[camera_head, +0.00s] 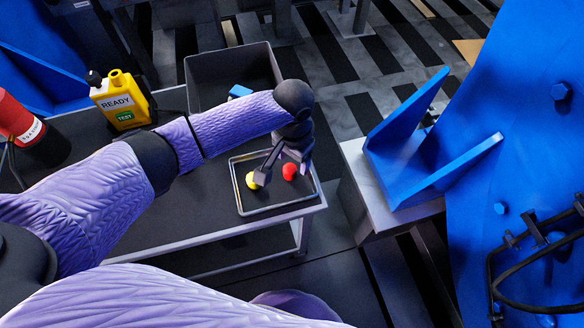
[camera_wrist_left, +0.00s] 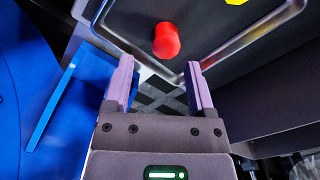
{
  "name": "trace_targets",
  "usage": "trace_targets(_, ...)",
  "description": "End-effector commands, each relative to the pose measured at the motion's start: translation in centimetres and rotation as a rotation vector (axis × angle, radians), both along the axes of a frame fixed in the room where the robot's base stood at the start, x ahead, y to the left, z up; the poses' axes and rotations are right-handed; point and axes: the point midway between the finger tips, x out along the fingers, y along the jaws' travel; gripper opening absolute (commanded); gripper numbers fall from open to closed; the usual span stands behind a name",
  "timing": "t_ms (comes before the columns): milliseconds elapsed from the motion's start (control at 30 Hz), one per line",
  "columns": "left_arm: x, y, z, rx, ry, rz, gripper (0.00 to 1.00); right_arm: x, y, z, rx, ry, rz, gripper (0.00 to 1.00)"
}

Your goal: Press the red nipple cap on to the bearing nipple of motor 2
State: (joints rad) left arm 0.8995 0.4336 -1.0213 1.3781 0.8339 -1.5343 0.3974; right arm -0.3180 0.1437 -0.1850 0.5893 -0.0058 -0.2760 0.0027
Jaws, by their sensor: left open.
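The red nipple cap (camera_head: 289,171) lies in a shallow tray (camera_head: 243,208) on the dark table, right of a yellow cap (camera_head: 252,181). In the left wrist view the red cap (camera_wrist_left: 166,40) sits just beyond the fingertips, roughly between their lines. My left gripper (camera_head: 283,170) is over the tray, close to both caps, and its fingers (camera_wrist_left: 163,68) are apart with nothing between them. The yellow cap (camera_wrist_left: 236,2) is cut by the top edge of the wrist view. I cannot make out the bearing nipple or which motor is motor 2. My right gripper is not in view.
A grey bin (camera_head: 222,93) with a blue item (camera_head: 240,91) stands behind the tray. A yellow READY box (camera_head: 120,100) and a red cylinder (camera_head: 20,120) are at the left. A large blue machine frame (camera_head: 530,120) with cables fills the right, past a gap beside the table.

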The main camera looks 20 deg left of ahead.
Motion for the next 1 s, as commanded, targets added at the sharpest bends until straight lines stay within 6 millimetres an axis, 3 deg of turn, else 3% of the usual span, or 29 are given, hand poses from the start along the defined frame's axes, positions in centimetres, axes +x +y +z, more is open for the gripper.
trace_targets(100,0.1,0.4,-3.0,0.000,0.004,0.001,0.71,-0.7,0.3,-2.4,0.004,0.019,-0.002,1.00)
trace_targets(200,0.1,0.4,-4.8,0.000,0.004,0.000,0.71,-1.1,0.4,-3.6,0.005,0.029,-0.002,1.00)
trace_targets(433,0.2,0.4,-4.4,-0.001,-0.002,0.001,0.69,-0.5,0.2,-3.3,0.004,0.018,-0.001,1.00)
trace_targets(767,0.2,0.4,-4.4,-0.001,-0.002,0.001,0.00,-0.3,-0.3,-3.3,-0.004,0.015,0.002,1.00)
trace_targets(1000,0.1,0.4,-4.3,-0.001,-0.002,0.001,0.00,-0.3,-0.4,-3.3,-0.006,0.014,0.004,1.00)
